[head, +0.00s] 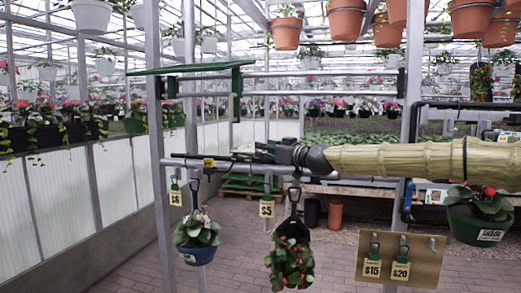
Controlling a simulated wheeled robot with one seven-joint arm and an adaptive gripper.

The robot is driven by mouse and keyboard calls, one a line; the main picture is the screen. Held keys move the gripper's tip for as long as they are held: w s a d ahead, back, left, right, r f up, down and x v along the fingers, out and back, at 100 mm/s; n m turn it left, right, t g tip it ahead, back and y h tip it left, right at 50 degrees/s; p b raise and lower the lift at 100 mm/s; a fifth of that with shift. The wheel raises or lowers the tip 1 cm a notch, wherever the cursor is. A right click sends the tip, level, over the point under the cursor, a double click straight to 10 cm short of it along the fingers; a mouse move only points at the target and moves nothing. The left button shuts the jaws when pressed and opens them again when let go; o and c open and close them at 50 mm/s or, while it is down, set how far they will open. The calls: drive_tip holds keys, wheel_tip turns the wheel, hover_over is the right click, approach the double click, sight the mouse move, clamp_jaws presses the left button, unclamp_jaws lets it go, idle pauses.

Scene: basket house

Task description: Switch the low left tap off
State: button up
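No part is clearly recognisable as the low left tap. A small yellow fitting (208,163) sits on the dark lower pipe at the left, and I cannot tell whether it is a tap or how it is set. A blue fitting (407,200) is on the right post. My arm reaches in from the right edge, and my dark gripper (266,150) points left at the height of the lower rail. It appears to the right of the yellow fitting, apart from it in the picture. Its fingers are small and dark, so their opening is unclear.
A blue pot (197,255) and a red-flowered plant (290,265) hang below the rail. Price tags (267,209) hang there too. A tan board (401,260) and a green pot (478,228) are at the right. Metal posts (158,130) frame the stand.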

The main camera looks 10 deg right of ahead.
drive_tip(key=v, duration=0.7)
drive_tip(key=shift+s+a+r, duration=0.15)
drive_tip(key=shift+a, duration=0.05)
